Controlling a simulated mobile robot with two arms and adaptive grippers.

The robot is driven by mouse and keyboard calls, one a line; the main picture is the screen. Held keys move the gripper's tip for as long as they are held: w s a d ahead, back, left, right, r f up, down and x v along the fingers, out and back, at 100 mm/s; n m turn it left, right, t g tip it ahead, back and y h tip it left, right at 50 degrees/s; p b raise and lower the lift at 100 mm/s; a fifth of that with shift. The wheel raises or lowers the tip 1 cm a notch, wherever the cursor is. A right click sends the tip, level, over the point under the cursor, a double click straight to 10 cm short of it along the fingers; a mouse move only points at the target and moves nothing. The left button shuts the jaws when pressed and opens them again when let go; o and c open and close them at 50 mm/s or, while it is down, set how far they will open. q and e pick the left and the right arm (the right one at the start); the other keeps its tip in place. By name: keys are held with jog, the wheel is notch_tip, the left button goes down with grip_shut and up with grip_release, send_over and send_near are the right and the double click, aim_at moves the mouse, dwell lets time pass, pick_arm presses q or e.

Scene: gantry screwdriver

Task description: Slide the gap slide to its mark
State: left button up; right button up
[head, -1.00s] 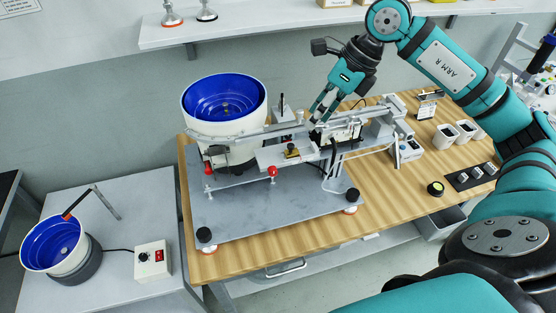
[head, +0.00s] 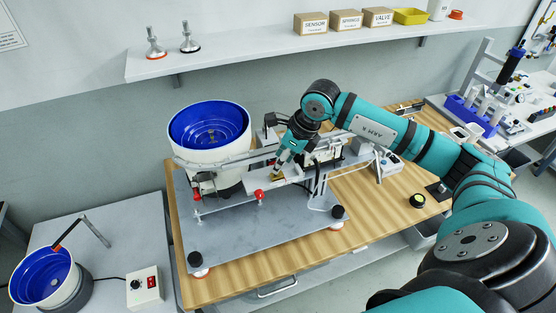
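A small brass-coloured block (head: 277,177), which looks like the gap slide, sits on the pale plate (head: 257,181) at the front of the feeder machine. Its mark is too small to make out. My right gripper (head: 279,169) points down at the block from behind and above, its fingertips at or very near it. The fingers are small and partly overlap the block, so I cannot tell whether they are shut on it. My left gripper is not in view.
A white feeder bowl with a blue inside (head: 211,124) stands left of the plate. The grey base plate (head: 245,229) is mostly clear in front. A shelf (head: 270,58) runs along the wall behind.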

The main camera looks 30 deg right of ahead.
jog(key=shift+x, duration=1.35)
jog(key=shift+c, duration=0.4)
grip_shut()
